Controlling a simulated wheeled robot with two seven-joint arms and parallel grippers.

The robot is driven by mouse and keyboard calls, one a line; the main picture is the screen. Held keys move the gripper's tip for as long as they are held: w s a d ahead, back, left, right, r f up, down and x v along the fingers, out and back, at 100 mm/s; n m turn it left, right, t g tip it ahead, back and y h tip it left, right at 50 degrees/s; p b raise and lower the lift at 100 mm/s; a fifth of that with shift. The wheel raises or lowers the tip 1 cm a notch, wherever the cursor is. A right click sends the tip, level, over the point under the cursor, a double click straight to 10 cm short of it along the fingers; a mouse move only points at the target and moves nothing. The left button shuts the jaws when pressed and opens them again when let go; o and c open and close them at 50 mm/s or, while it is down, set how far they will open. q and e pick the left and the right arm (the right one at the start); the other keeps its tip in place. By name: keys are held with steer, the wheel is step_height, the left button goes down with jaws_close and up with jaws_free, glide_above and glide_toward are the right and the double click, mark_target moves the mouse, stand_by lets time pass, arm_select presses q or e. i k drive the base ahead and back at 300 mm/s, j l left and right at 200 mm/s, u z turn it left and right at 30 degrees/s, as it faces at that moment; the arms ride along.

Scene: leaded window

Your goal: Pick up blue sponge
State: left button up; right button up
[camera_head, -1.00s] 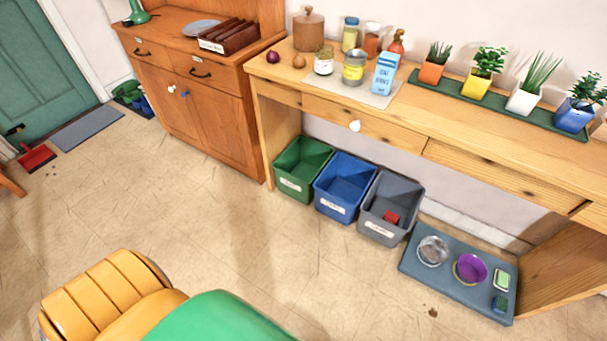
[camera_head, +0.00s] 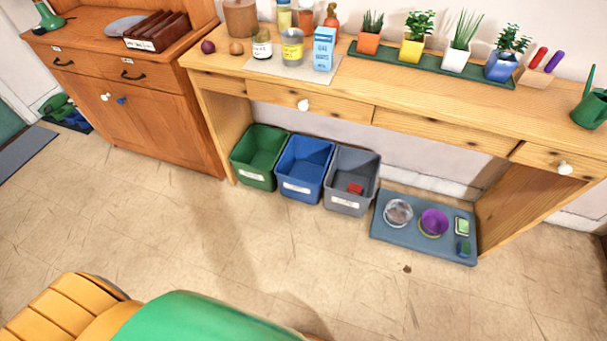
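A small blue block with some green on it (camera_head: 463,248) lies at the right front of a blue-grey mat (camera_head: 400,241) on the floor. It may be the blue sponge, but it is too small to be sure. A green and white block (camera_head: 461,226) lies just behind it. A purple bowl (camera_head: 433,222) and a clear or metal bowl (camera_head: 398,212) stand to their left on the mat. Neither of my grippers is in view.
Green (camera_head: 258,158), blue (camera_head: 304,168) and grey (camera_head: 351,181) bins stand left of the mat, under a wooden bench (camera_head: 400,95). The grey bin holds a red item. The bench's side panel (camera_head: 530,200) rises right of the mat. Floor in front (camera_head: 420,300) is mostly clear.

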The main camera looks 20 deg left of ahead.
mark_target(464, 248)
steer(key=z, duration=1.25)
